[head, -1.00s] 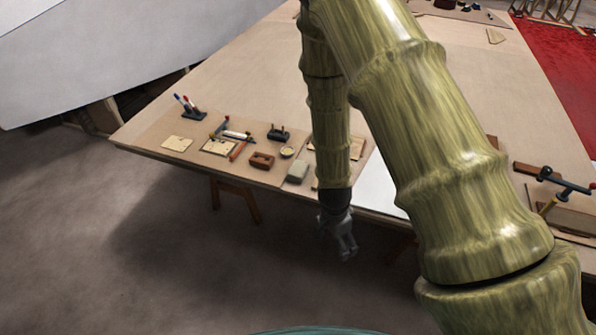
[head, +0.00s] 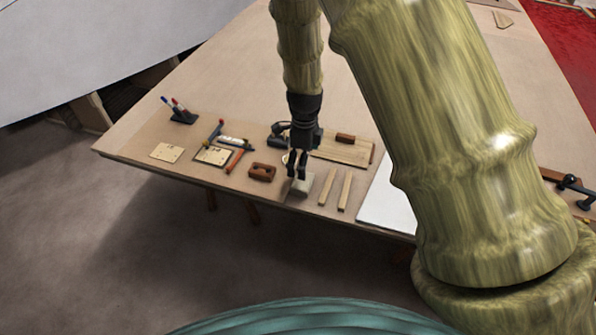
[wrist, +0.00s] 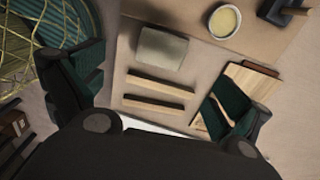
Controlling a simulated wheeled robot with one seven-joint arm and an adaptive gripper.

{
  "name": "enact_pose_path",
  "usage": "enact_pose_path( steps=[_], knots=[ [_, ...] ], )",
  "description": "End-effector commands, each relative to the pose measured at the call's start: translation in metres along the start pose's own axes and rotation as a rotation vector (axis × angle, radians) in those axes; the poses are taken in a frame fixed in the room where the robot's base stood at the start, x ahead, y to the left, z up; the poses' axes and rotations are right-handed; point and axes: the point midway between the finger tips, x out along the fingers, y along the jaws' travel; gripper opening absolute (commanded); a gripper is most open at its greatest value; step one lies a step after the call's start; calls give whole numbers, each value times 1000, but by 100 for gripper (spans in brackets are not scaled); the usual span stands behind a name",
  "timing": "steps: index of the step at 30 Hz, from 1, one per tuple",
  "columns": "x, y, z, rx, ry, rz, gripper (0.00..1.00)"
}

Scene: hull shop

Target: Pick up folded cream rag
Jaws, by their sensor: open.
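The folded cream rag (head: 301,188) is a small pale grey-cream block near the front edge of the table. In the wrist view the rag (wrist: 162,48) lies flat at the upper middle, beyond the fingers. My gripper (head: 297,174) is open and points down, above or just behind the rag in the head view, partly covering it. In the wrist view the fingers of my gripper (wrist: 160,92) are spread wide with nothing between their tips. I cannot tell the exact height of the fingertips above the rag.
Two wooden strips (head: 335,189) lie right of the rag. A red-brown block (head: 262,172) lies to its left. A small bowl (wrist: 224,21) sits close behind. A wooden board (head: 343,149) and a white sheet (head: 388,205) lie to the right. The table's middle is clear.

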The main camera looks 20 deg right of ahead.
Motion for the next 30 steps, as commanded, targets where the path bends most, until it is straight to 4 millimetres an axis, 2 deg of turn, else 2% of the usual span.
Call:
enact_pose_path(
  steps=[5,15,25,30],
  knots=[
    [10,0,0,1,2,2,100],
    [47,0,0,0,1,1,100],
    [60,0,0,-1,1,1,100],
    [74,-1,0,1,1,2,100]
  ],
)
